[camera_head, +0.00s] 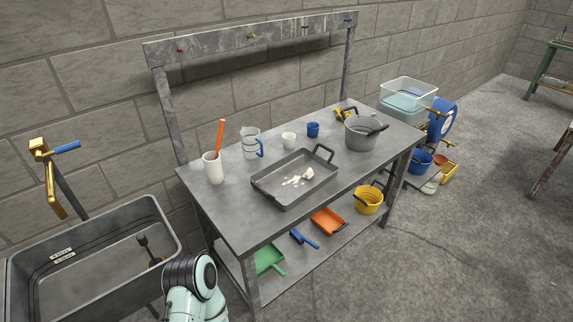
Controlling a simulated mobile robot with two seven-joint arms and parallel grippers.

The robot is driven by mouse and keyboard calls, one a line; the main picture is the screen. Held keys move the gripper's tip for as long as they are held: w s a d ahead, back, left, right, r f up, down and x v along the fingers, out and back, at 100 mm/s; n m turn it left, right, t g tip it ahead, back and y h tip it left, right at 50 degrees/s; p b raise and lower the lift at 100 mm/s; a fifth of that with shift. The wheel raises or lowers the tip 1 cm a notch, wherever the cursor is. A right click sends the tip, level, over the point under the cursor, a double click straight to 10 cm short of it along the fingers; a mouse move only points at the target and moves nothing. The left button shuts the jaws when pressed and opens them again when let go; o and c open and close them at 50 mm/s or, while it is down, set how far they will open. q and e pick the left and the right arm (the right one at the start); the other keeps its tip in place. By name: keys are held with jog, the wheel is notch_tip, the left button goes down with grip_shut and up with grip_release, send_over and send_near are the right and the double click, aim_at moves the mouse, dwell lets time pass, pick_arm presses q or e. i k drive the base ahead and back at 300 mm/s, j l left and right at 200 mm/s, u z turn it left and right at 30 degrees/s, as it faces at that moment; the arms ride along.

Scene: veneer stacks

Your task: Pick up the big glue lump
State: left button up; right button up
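The big glue lump (308,173) is a cream-white chunk lying in the grey tray (287,203), right of the tray's middle. Several smaller pale bits (293,181) lie just left of it in the same tray. The tray sits on the grey metal workbench (239,227) and has a dark handle at its upper right. Neither gripper can be made out. A teal and black part of my arm (190,280) shows at the bottom left, well away from the lump.
A white pot with an orange stick (213,167), a clear jug (250,143), a white cup (289,140), a blue cup (313,130) and a grey pot (361,133) stand around the tray. A grey sink (160,219) is at left. Open floor (440,270) lies right.

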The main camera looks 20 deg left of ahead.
aim_at(309, 174)
jog(key=i+l+u, duration=0.2)
jog(key=u, duration=0.15)
jog(key=i+l+u, duration=0.25)
jog(key=u, duration=0.15)
jog(key=i+l+u, duration=0.2)
jog(key=l+u, duration=0.15)
jog(key=i+l+u, duration=0.1)
jog(key=l+u, duration=0.65)
jog(key=i+l, duration=0.05)
jog(key=l, duration=0.1)
